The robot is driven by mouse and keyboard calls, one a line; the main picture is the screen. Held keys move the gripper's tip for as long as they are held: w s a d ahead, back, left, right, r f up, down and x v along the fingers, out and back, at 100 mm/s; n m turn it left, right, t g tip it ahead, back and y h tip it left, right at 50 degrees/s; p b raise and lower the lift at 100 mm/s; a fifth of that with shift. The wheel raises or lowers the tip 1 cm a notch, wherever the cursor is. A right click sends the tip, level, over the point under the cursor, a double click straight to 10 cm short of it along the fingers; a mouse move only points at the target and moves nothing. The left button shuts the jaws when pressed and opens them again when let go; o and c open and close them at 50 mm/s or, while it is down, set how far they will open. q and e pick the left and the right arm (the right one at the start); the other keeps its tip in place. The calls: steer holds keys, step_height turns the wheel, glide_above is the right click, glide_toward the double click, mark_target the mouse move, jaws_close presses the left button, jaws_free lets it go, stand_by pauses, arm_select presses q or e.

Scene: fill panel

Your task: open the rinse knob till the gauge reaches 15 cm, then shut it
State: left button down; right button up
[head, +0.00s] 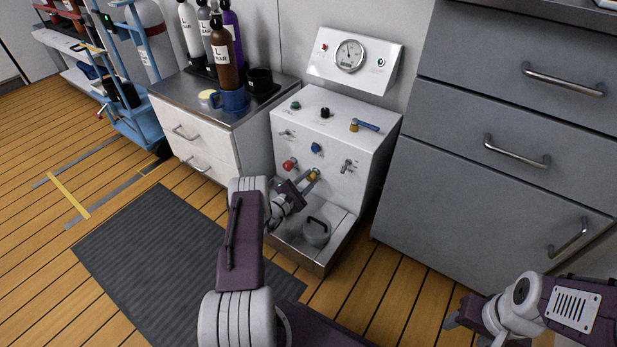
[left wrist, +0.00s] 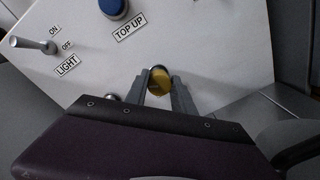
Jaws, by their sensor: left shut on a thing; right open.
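A white panel unit (head: 335,140) stands on the floor between the cabinets. My left gripper (head: 308,180) is at its front face, shut on a yellow knob (left wrist: 161,82). In the left wrist view the two fingers (left wrist: 160,92) sit on either side of this knob. No label for it shows, so I cannot read whether it says rinse. The round gauge (head: 350,55) is on the sloped white board above the unit; its reading is too small to tell. My right gripper (head: 468,318) is open and empty, low at the right, away from the panel.
A blue TOP UP knob (left wrist: 112,7) and a LIGHT switch (left wrist: 36,44) are near the held knob. A red knob (head: 289,164) is left of it. Grey drawers (head: 480,190) stand at the right.

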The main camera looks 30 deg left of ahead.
arm_select(q)
steer(key=m+p, duration=0.3)
steer(key=m, duration=0.3)
steer(key=shift+r+y, duration=0.1)
steer(key=shift+y, duration=0.2)
steer(key=m+p, duration=0.1)
steer(key=m, duration=0.3)
steer(key=shift+p, duration=0.35)
steer(key=shift+m+p, duration=0.3)
steer(key=shift+m, duration=0.6)
steer(key=shift+f, duration=0.2)
steer(key=c, duration=1.1)
jaws_free()
